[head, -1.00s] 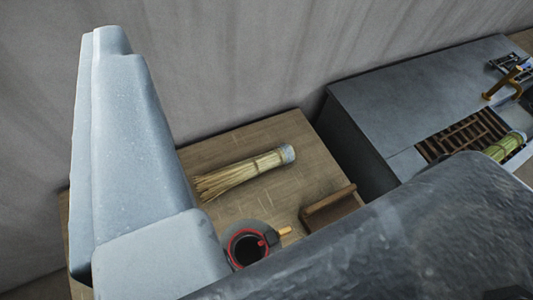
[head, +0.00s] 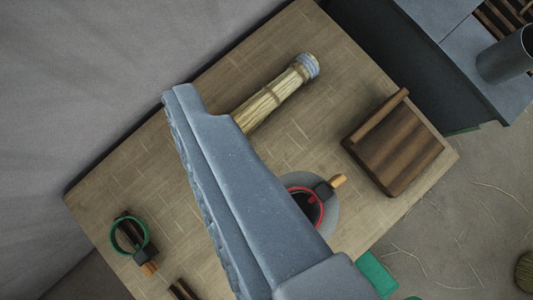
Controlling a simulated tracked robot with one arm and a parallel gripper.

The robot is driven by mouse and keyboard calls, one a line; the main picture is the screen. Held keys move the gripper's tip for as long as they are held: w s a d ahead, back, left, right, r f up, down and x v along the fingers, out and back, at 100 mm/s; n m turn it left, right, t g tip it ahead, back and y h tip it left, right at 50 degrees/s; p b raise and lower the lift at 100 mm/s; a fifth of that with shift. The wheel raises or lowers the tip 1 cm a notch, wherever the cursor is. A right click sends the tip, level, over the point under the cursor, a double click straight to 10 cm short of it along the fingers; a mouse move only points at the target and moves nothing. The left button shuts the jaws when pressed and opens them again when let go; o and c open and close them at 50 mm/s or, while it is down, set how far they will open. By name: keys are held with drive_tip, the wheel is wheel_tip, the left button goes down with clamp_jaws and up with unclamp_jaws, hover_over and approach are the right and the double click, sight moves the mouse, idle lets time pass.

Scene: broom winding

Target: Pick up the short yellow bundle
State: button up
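The short yellow bundle (head: 272,100) lies on the wooden table (head: 170,165), slanting up to the right. A grey-blue band wraps its upper right end. Its lower left end is hidden behind my gripper (head: 205,125), a large grey-blue part that crosses the middle of the view. Only one side of the gripper is clear, so I cannot tell its opening. It covers the near end of the bundle in the picture; I cannot tell whether they touch. I see nothing held.
A red-ringed tool (head: 308,205) sits on a grey disc, partly hidden by my gripper. A wooden stand (head: 395,150) is to the right, a green-ringed tool (head: 130,236) at lower left. A dark grey bench with a grey cup (head: 503,57) is at upper right. A wall borders the table's far side.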

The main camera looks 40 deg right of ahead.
drive_tip(key=w+d+f+m+g, duration=0.3)
drive_tip(key=w+f, duration=0.3)
drive_tip(key=f, duration=0.3)
drive_tip(key=m+g+y+p, duration=0.1)
drive_tip(key=m+g+p, duration=0.1)
drive_tip(key=m+g, duration=0.6)
hover_over(248, 112)
wheel_tip(248, 112, down, 31)
drive_tip(key=m, duration=0.1)
drive_tip(key=shift+t, duration=0.3)
drive_tip(key=f, duration=0.7)
drive_tip(key=shift+s+f+b, duration=0.1)
drive_tip(key=shift+s+b, duration=0.2)
drive_tip(key=shift+w+f+b, duration=0.15)
drive_tip(key=shift+f+b, duration=0.05)
drive_tip(key=shift+f, duration=1.15)
drive_tip(key=shift+w+f+b, duration=0.15)
drive_tip(key=shift+f, duration=1.15)
drive_tip(key=c, duration=1.1)
